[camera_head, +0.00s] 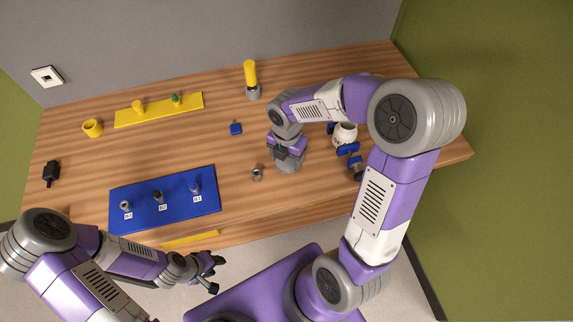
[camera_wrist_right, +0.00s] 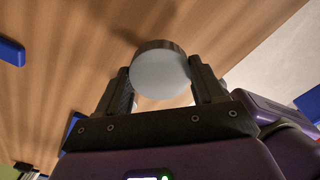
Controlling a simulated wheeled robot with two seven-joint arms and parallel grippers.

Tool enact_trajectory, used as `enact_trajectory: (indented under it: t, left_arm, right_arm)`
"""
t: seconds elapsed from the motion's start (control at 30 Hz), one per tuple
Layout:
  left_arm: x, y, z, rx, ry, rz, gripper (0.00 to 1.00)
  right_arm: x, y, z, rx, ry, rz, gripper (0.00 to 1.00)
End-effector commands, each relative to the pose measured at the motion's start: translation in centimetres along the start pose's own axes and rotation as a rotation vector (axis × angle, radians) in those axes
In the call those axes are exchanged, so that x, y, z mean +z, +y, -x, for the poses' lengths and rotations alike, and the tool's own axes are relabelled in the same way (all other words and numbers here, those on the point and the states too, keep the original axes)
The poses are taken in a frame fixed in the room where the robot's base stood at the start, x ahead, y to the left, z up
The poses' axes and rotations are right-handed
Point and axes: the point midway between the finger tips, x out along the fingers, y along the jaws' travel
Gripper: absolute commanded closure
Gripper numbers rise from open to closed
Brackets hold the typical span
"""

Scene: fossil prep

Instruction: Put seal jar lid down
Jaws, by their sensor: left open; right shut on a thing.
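My right gripper (camera_wrist_right: 163,82) is shut on the jar lid (camera_wrist_right: 160,70), a round grey disc with a darker rim, held between the two fingers. In the head view the right gripper (camera_head: 288,152) points down over the right-middle of the table, with the grey lid (camera_head: 289,167) below it. I cannot tell whether the lid touches the table. A white jar (camera_head: 345,136) stands to the right, partly hidden by my right arm. My left gripper (camera_head: 208,271) is open and empty in front of the table's front edge.
A blue mat (camera_head: 137,220) with several small pieces lies at the left front. A small grey piece (camera_head: 257,174) stands left of the lid. A blue block (camera_head: 236,129), yellow-handled tool (camera_head: 251,80), yellow strip (camera_head: 158,111) and yellow cup (camera_head: 92,128) lie further back. Blue items (camera_head: 348,149) sit by the jar.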

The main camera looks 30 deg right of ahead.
Motion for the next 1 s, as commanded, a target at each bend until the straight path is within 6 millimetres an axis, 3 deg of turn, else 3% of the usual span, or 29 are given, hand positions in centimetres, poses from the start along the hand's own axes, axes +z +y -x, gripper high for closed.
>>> enact_trajectory:
  t: [0.27,0.67,0.7,0.83,1.0]
  left_arm:
    - [-0.1,-0.4,-1.0,0.000,0.000,0.000,0.57]
    - [-0.1,-0.4,-1.2,0.000,0.000,0.000,0.57]
    - [-0.1,-0.4,-1.1,0.000,0.000,0.000,0.57]
    - [-0.1,-0.4,-1.1,0.000,0.000,0.000,0.57]
    - [-0.1,-0.4,-1.1,0.000,0.000,0.000,0.57]
  right_arm:
    - [0.0,-0.1,-3.6,-0.004,0.002,-0.001,1.00]
    - [0.0,0.0,-4.1,0.000,0.001,-0.001,1.00]
    - [0.0,0.0,-4.0,0.000,0.001,-0.001,0.27]
    - [0.0,0.0,-4.0,0.000,0.001,-0.001,0.07]
    - [0.0,0.0,-4.0,-0.001,0.001,-0.001,0.06]
